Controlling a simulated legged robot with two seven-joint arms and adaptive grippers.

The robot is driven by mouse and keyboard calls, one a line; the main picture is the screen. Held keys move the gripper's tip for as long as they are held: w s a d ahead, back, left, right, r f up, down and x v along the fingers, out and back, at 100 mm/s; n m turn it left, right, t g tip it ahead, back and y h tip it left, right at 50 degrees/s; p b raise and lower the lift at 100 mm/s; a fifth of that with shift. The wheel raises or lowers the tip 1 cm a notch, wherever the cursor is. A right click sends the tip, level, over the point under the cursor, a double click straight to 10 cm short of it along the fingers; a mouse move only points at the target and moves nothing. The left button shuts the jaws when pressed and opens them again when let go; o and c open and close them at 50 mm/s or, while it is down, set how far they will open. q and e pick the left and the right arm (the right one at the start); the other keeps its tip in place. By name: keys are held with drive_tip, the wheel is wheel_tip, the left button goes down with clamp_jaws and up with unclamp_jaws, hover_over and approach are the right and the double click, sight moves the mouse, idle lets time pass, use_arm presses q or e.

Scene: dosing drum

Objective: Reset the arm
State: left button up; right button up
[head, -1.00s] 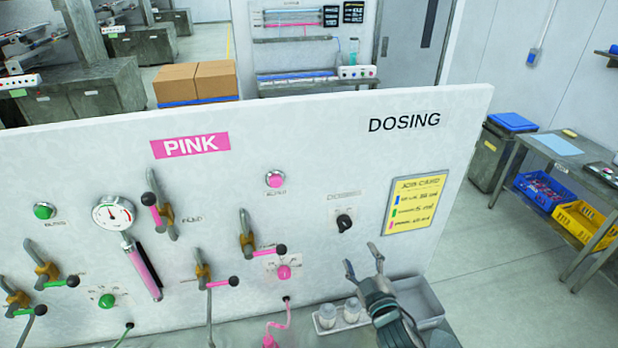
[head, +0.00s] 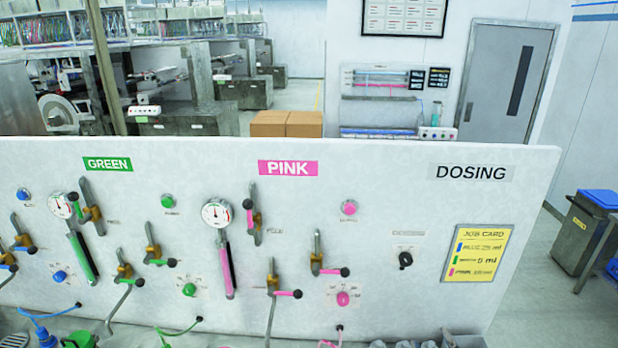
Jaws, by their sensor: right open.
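Only a small grey part of my right gripper (head: 447,338) shows at the bottom edge of the head view, below the DOSING end of the panel. It is open and close to the small bottles and the grey tray (head: 470,341), which are mostly cut off. I see nothing held in it. My left gripper is not in view. The white dosing panel (head: 380,290) spans the view, with GREEN and PINK sections of levers, gauges and buttons.
A yellow job card (head: 478,253) and a black knob (head: 405,260) are on the panel's right part. Pink levers (head: 330,271) stick out from it. A grey bin with a blue lid (head: 588,230) stands beyond the right edge, with open floor nearby.

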wheel_tip(320, 180, down, 10)
drive_tip(key=s+m+g, duration=0.2)
drive_tip(key=g, duration=0.2)
drive_tip(key=s+a+f+m+g+y, duration=0.1)
drive_tip(key=s+a+f+m+g, duration=0.3)
drive_tip(key=s+f, duration=0.7)
drive_tip(key=s+a+f+n+g, duration=0.1)
drive_tip(key=s+a+f+g, duration=0.1)
drive_tip(key=s+f+g, duration=0.65)
drive_tip(key=s+f+b, duration=0.3)
drive_tip(key=f, duration=1.5)
drive_tip(key=s+f+b, duration=0.2)
drive_tip(key=f+b, duration=0.1)
drive_tip(key=f, duration=1.5)
use_arm(q)
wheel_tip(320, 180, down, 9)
drive_tip(key=b, duration=0.3)
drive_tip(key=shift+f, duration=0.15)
use_arm(e)
drive_tip(key=s+d+f, duration=0.2)
drive_tip(key=s+f, duration=1.5)
drive_tip(key=f, duration=0.1)
drive_tip(key=shift+s+d+f, duration=0.2)
drive_tip(key=shift+d+f, duration=0.15)
drive_tip(key=shift+f, duration=0.05)
drive_tip(key=shift+g, duration=0.25)
